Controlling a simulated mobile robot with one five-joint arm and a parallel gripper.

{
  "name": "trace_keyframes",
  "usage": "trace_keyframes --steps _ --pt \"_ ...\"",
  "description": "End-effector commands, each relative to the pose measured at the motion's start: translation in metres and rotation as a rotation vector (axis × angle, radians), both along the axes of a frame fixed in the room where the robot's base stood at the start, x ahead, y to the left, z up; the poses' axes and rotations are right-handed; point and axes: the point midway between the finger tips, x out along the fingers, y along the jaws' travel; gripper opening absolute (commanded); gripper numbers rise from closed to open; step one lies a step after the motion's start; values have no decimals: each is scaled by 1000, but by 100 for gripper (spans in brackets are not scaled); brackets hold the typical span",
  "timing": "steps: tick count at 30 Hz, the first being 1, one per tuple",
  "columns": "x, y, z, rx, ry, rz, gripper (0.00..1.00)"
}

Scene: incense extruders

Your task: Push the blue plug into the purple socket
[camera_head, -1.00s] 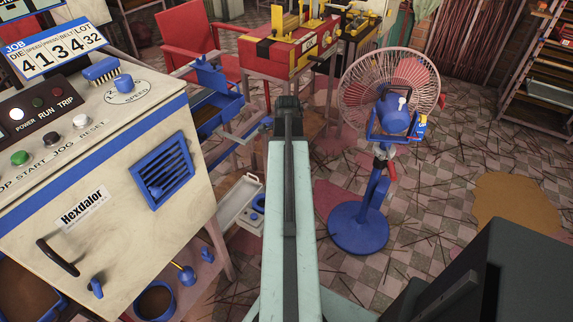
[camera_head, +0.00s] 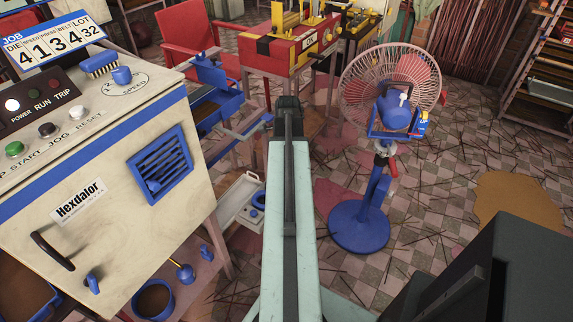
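I cannot make out a blue plug or a purple socket for certain in the head view. A pale, low unit (camera_head: 238,197) with small round blue parts (camera_head: 257,201) sits low beside the arm. It is too small to tell whether those parts are a plug or a socket. My pale green arm link runs forward up the middle of the view to a dark end. The fingers of my gripper do not show, so what it holds cannot be seen.
A cream machine (camera_head: 115,250) with a control panel fills the left. A blue-based fan (camera_head: 360,226) stands right of the arm. A red machine (camera_head: 287,57) and a red chair (camera_head: 187,38) are behind. Tiled floor (camera_head: 438,235) at right has scattered sticks and a brown patch.

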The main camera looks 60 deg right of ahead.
Motion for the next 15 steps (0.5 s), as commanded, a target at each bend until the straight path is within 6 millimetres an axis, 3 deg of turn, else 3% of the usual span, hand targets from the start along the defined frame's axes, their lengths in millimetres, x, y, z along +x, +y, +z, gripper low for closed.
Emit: trace_keyframes --steps 9,10,12,15 --pt "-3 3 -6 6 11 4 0" --pt "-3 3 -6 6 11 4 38" --pt "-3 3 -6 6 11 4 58" --pt "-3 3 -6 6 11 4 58"
